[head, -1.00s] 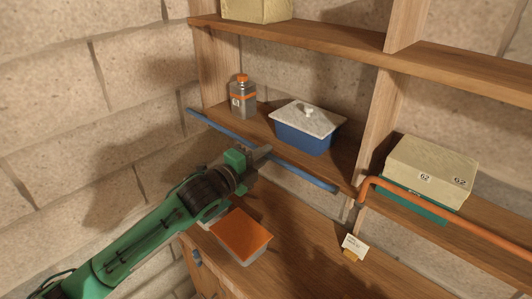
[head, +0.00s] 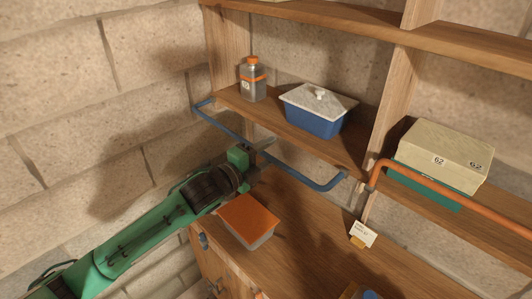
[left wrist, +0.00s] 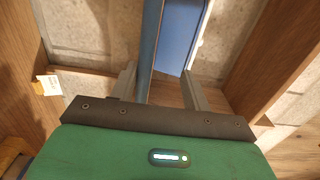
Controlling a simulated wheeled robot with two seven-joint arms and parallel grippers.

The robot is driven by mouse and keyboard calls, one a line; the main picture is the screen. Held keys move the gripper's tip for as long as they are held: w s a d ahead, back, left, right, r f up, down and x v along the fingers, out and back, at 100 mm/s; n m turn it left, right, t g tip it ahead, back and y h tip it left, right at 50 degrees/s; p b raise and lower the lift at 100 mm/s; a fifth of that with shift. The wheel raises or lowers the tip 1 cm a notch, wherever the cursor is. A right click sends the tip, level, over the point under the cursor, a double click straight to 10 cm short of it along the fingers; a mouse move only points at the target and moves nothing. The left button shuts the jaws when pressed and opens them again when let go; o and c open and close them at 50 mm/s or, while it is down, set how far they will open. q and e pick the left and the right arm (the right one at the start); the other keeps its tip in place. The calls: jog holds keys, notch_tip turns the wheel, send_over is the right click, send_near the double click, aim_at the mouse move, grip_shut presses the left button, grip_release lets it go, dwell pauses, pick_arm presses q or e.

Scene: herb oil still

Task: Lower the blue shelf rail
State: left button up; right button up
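The blue shelf rail (head: 290,173) is a U-shaped bar hanging in front of and below the edge of the middle shelf's left bay, its ends bent back towards the shelf. My left gripper (head: 262,152) is at the middle of this rail. In the left wrist view the rail (left wrist: 150,50) passes between the two fingers of my left gripper (left wrist: 160,88). The fingers are apart; the rail lies close to the left finger, with a gap to the right one. My right gripper is not in view.
The shelf holds a bottle with an orange cap (head: 253,80) and a blue box with a pale lid (head: 315,122). An orange rail (head: 455,200) fronts the right bay, with a stone-coloured box (head: 440,150). Below are an orange-topped box (head: 248,218) and a small card (head: 362,234).

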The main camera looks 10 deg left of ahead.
pick_arm(q)
jog(key=s+a+r+p, duration=0.2)
jog(key=s+a+r, duration=0.1)
jog(key=s+a, duration=0.2)
jog(key=s, duration=0.2)
jog(key=shift+s, duration=0.3)
dwell(0.3)
